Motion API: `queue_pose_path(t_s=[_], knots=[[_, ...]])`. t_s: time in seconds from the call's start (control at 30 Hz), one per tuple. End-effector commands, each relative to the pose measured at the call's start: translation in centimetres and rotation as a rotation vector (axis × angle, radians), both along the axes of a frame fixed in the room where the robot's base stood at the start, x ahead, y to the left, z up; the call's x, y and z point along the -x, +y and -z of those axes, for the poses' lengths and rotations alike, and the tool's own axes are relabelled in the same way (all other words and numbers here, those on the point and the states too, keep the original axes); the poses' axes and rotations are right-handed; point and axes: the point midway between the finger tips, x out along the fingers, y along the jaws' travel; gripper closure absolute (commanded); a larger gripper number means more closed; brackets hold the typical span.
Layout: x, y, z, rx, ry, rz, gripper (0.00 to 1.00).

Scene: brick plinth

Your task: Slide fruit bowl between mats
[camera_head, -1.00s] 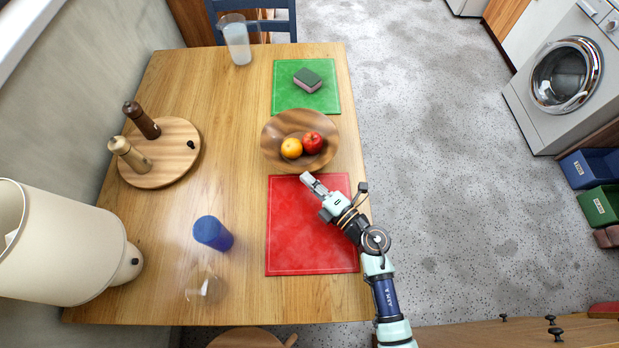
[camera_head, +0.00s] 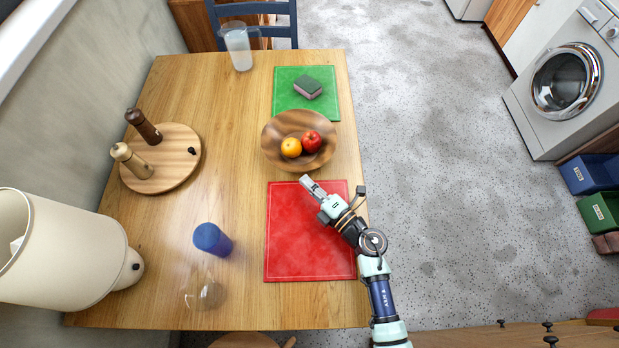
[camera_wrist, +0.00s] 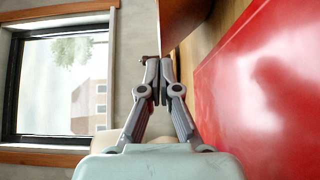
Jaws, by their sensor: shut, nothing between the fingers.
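The wooden fruit bowl (camera_head: 273,153) holds an orange (camera_head: 291,148) and a red apple (camera_head: 311,141). In the head view it stands on the table between the green mat (camera_head: 290,100) and the red mat (camera_head: 300,245), close to both. A dark sponge (camera_head: 307,85) lies on the green mat. My gripper (camera_head: 304,179) is shut and empty, just below the bowl over the top edge of the red mat. In the wrist view the gripper (camera_wrist: 157,65) has its fingers together, with the red mat (camera_wrist: 265,95) to the right and a brown wooden surface, probably the bowl, above.
A round board (camera_head: 180,170) with two mills stands at left. A blue cup (camera_head: 212,239), a clear glass (camera_head: 205,293) and a lamp (camera_head: 60,250) are at lower left. A jug (camera_head: 238,48) stands at the far edge. The table (camera_head: 225,100) left of the bowl is clear.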

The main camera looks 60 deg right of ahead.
Motion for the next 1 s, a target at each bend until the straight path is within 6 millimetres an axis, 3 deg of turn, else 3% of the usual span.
queue_pose_path(t_s=[0.1, 0.3, 0.5, 1.0], knots=[[1.2, 1.9, -0.2, -0.005, 0.002, -0.001, 1.00], [6.4, 3.7, 0.0, -0.004, 0.002, 0.005, 1.00], [9.4, 4.9, 0.0, -0.001, 0.001, 0.002, 1.00], [9.9, 5.2, 0.0, -0.001, 0.001, -0.003, 1.00]])
